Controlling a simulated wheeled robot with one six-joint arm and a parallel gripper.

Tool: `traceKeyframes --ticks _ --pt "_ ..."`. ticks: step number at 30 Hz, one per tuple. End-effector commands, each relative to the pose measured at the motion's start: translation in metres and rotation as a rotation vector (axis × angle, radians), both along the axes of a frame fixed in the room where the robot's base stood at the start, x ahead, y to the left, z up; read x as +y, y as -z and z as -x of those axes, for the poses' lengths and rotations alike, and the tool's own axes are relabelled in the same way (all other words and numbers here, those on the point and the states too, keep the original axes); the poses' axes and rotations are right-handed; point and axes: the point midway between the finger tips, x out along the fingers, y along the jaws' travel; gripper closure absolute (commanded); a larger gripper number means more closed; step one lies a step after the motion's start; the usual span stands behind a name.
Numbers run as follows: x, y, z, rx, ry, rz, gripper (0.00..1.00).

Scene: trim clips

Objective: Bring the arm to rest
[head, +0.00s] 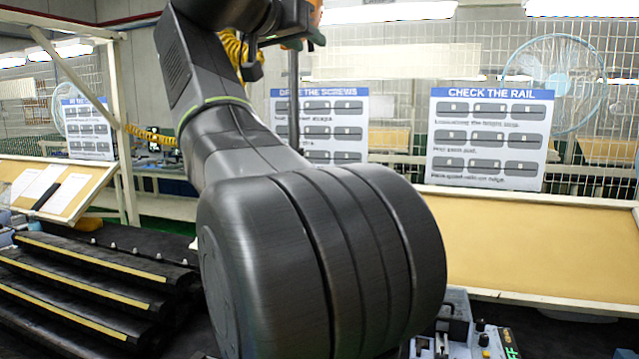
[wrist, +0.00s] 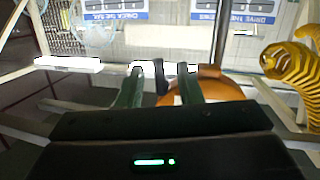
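My arm (head: 320,260) is raised, and its large dark joint fills the middle of the head view. My gripper (wrist: 160,72) shows in the wrist view as two green fingers set apart with a gap between them. A small dark shape shows in that gap; I cannot tell whether it is near the fingers or behind them. I see nothing clearly held. In the head view the gripper end is at the top and cannot be made out clearly among the hanging parts there.
A yellow coiled hose (wrist: 288,62) and an orange rounded part (wrist: 208,88) are close beyond the fingers. Stacked dark trim strips (head: 80,280) lie at left. A control box (head: 465,335) stands at lower right, before a tan board (head: 540,250). Signs (head: 490,140) hang on wire mesh.

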Motion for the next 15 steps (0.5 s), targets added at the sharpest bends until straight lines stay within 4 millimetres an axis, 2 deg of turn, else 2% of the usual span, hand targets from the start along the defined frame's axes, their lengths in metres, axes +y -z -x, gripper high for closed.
traceKeyframes --ticks 7,15 --pt "-0.021 0.005 -0.034 0.003 0.005 0.002 0.68" --pt "-0.027 0.002 -0.032 0.085 0.001 0.261 0.68"
